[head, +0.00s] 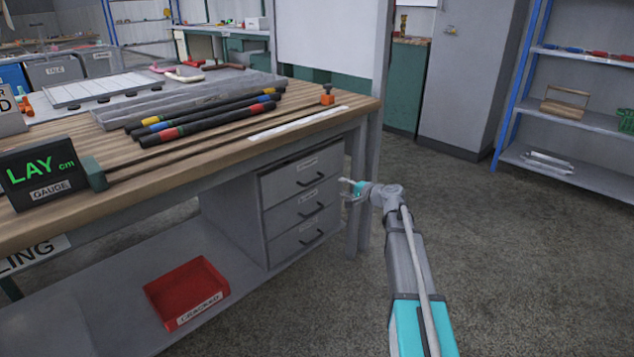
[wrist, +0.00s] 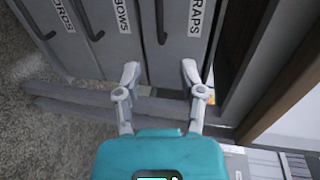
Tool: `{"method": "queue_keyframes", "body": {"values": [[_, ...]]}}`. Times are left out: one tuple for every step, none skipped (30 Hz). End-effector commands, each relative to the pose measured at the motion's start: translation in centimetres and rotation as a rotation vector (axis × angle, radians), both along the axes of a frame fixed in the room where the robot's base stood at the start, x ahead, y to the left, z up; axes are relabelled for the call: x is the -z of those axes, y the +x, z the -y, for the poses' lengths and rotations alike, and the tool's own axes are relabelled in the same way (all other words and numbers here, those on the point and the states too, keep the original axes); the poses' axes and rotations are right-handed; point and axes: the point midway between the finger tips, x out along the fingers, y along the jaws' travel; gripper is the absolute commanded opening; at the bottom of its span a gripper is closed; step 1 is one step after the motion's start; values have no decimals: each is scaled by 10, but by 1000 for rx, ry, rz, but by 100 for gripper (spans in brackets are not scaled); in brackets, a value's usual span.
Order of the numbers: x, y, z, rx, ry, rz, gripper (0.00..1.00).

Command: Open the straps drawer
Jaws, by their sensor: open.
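The straps drawer is the top one (head: 302,172) of a grey three-drawer unit under the workbench. In the wrist view its front (wrist: 182,62) is the rightmost, with a label ending in "RAPS" and a dark bar handle (wrist: 161,22). Its front looks about level with the other drawer fronts. My gripper (head: 351,188) is just right of the drawer unit in the head view. In the wrist view my gripper (wrist: 158,72) has its two fingers spread, with nothing between them. The fingertips show below the handle's end in the picture, apart from it.
Two lower drawers show labels ending in "BOWS" (wrist: 122,15) and "ORDS" (wrist: 62,14). The workbench (head: 360,104) has a leg (head: 357,190) close to my gripper. A red bin (head: 190,292) sits on the lower shelf. Open floor (head: 500,240) lies to the right.

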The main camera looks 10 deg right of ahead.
Motion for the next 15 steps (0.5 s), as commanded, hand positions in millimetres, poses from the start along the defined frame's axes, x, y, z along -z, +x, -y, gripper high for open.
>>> {"method": "queue_keyframes", "body": {"values": [[1,1,-1,0,0,0,51],[1,2,-1,0,0,0,51],[1,4,-2,0,0,0,51],[2,5,-3,0,0,0,51],[2,7,-4,0,0,0,51],[3,9,-6,-1,-1,0,51],[4,12,-7,-1,-1,0,51],[4,14,-9,-1,-1,0,51],[6,17,-12,-2,-1,0,51],[6,20,-14,-3,-1,-1,51],[7,23,-16,-3,-1,-1,51],[8,28,-19,-2,-2,0,51],[9,31,-21,-1,-2,0,51],[10,35,-24,-1,-2,0,51],[12,40,-27,-2,-2,0,51]]}}
